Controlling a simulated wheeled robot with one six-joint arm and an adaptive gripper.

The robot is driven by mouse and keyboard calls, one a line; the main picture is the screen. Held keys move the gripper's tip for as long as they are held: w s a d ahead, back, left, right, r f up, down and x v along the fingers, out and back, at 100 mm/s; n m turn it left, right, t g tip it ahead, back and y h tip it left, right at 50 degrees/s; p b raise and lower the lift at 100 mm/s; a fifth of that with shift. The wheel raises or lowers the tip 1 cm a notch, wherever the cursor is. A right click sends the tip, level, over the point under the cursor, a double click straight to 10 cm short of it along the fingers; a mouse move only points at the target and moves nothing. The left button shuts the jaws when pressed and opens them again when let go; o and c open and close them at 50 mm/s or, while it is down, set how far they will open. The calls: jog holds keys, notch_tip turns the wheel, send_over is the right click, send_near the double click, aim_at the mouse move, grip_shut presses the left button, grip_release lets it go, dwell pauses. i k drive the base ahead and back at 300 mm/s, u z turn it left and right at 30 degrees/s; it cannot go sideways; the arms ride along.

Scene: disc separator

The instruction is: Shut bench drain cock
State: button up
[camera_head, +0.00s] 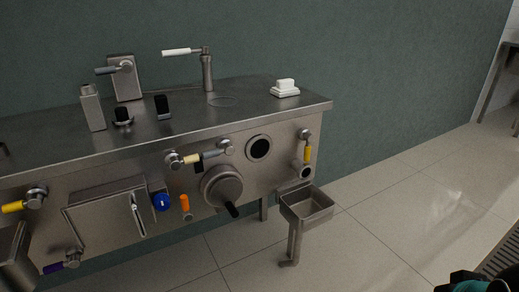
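Several lever cocks sit on the front of a steel bench (110,150); none has a readable label, so I cannot tell for sure which is the drain cock. At the right end, a yellow-handled cock (308,153) points down above a round outlet (306,172) and a catch tray (320,206). At the left, another yellow lever (13,207) lies nearly level. Below it, a purple-handled lever (53,268) points left, near level. An orange lever (184,203) hangs down in the middle.
A round cover with a black handle (222,187) and a blue knob (161,202) are on the front. A white-handled tap (207,70) and a white block (286,86) stand on top. Tiled floor (380,205) is clear to the right.

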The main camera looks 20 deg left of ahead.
aim_at(309, 137)
jog(key=z, duration=0.1)
jog(key=k, duration=0.95)
jog(key=u, duration=0.7)
jog(key=i, duration=1.2)
jog(key=z, duration=0.65)
